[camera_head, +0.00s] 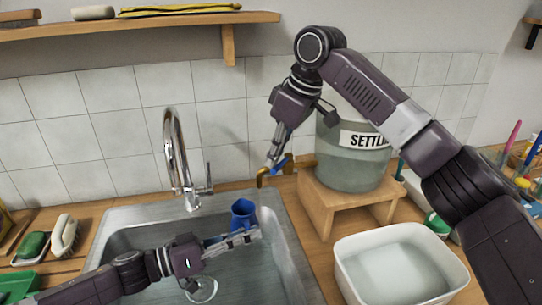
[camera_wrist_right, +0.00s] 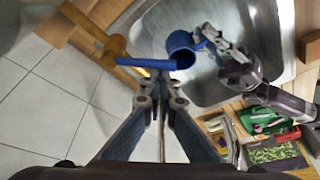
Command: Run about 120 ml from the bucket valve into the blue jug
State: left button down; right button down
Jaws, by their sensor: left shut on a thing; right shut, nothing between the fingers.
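The translucent bucket (camera_head: 340,165), labelled "SETTL…", stands on a wooden stand. Its brass valve (camera_head: 262,174) points out over the sink's back right edge and has a blue lever (camera_head: 283,162). In the right wrist view the lever (camera_wrist_right: 146,63) lies crosswise just beyond my right gripper (camera_wrist_right: 160,92), which is shut and empty; I cannot tell if they touch. In the head view my right gripper (camera_head: 274,158) is right above the valve. My left gripper (camera_head: 245,238) is shut on the blue jug (camera_head: 243,212), upright below the spout. Its contents and any stream are not clear.
The steel sink (camera_head: 120,225) holds a clear glass item (camera_head: 202,289) below my left arm. A chrome faucet (camera_head: 172,160) stands behind. A white basin (camera_head: 395,265) is at right. Brushes (camera_head: 64,235) lie left; a shelf (camera_head: 150,22) hangs above.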

pick_arm(q)
jog(key=shift+r, duration=0.1)
pick_arm(e)
jog(key=d, duration=0.2)
jog(key=s+d, duration=0.1)
jog(key=d, duration=0.1)
jog(key=shift+s+d, duration=0.1)
jog(key=shift+s, duration=0.1)
dwell(0.3)
pick_arm(q)
jog(key=shift+a, duration=0.1)
pick_arm(e)
jog(key=shift+d+f, duration=0.1)
dwell(0.4)
